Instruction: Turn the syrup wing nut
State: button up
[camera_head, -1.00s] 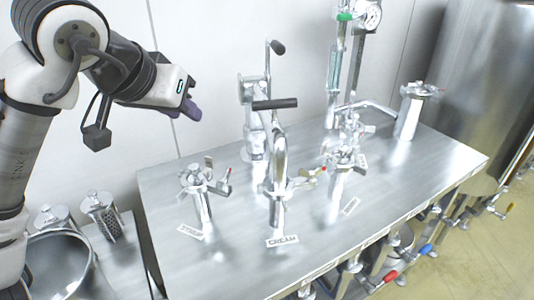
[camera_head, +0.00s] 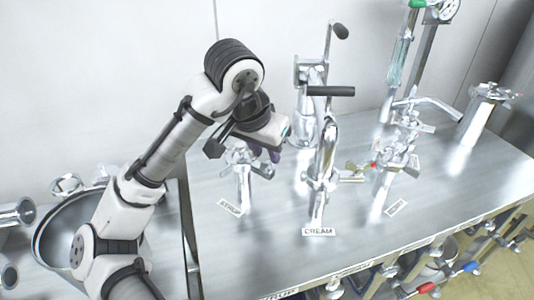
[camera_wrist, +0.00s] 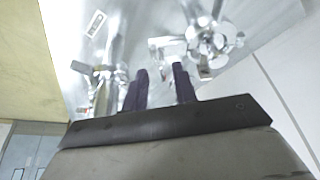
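The syrup fitting (camera_head: 243,190) is a shiny metal post with a winged top (camera_head: 239,157), at the left of the steel bench, behind a SYRUP label (camera_head: 230,207). My gripper (camera_head: 265,155) is over the top right of this fitting in the head view and partly covers it. In the wrist view my two dark purple fingers (camera_wrist: 160,84) stand apart with nothing between them. Metal fittings lie beyond them, one at left (camera_wrist: 104,82) and one at right (camera_wrist: 212,42). I cannot tell which of these is the syrup one, or whether a finger touches it.
The CREAM fitting (camera_head: 322,180) with a tall black-handled lever stands close to the right. Another valve post (camera_head: 388,180) stands further right. A round metal pot (camera_head: 50,238) is at the lower left. The bench front (camera_head: 275,255) is clear.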

jog(key=shift+x, duration=1)
grip_shut()
